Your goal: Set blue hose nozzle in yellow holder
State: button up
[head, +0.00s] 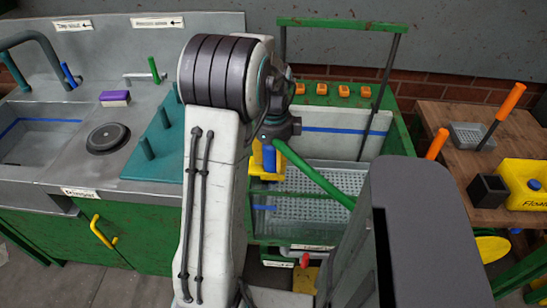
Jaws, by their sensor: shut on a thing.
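My gripper (278,128) is at the centre, beyond my white arm, and its fingers are partly hidden. A blue piece, which looks like the blue hose nozzle (269,158), shows directly below it, roughly upright. The gripper appears shut on the nozzle, though the contact is not clear. The yellow holder (262,172) shows around and below the blue piece, partly behind my arm. I cannot tell whether the nozzle is inside the holder or in front of it. A green rod or hose (315,174) runs from beside the gripper down to the right.
A perforated basin (340,182) in a green frame lies behind the gripper. Left is a grey sink counter (60,160) with a teal pegged board (155,150). Right is a wooden table (440,118) with a yellow container (524,184), a black box (487,190) and orange-handled tools.

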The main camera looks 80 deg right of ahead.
jog(key=o, duration=1.1)
notch_tip(320, 180, up, 12)
dwell(0.4)
dwell(0.7)
